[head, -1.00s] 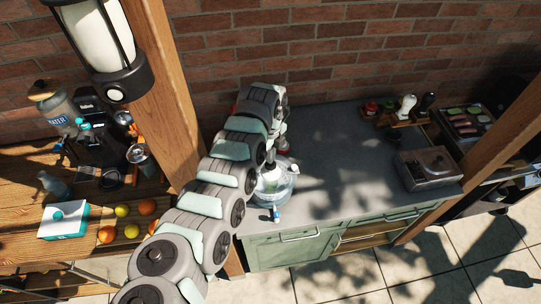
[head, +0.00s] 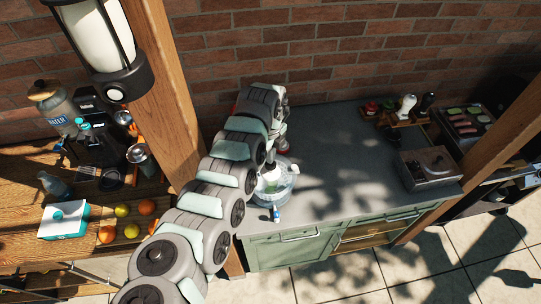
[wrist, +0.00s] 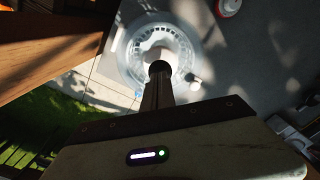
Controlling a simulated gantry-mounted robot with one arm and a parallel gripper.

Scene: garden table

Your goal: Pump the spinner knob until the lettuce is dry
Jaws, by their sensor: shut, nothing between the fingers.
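The salad spinner (head: 276,186) is a clear round bowl at the left end of the grey counter. In the wrist view the spinner (wrist: 137,66) shows from above, with a pale slotted ring inside. My gripper (wrist: 159,84) is shut with nothing between its fingers and points down over the spinner's middle. A dark round knob (wrist: 159,67) shows right at the fingertips; I cannot tell whether they touch it. In the head view my arm hides part of the spinner's top. I cannot make out the lettuce.
A small blue-and-white item (head: 276,215) stands at the counter's front edge near the spinner. A red-and-white round object (wrist: 229,6) lies behind. The grey counter (head: 335,170) is clear to the right up to a metal box (head: 427,170). A wooden post (head: 160,110) rises on the left.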

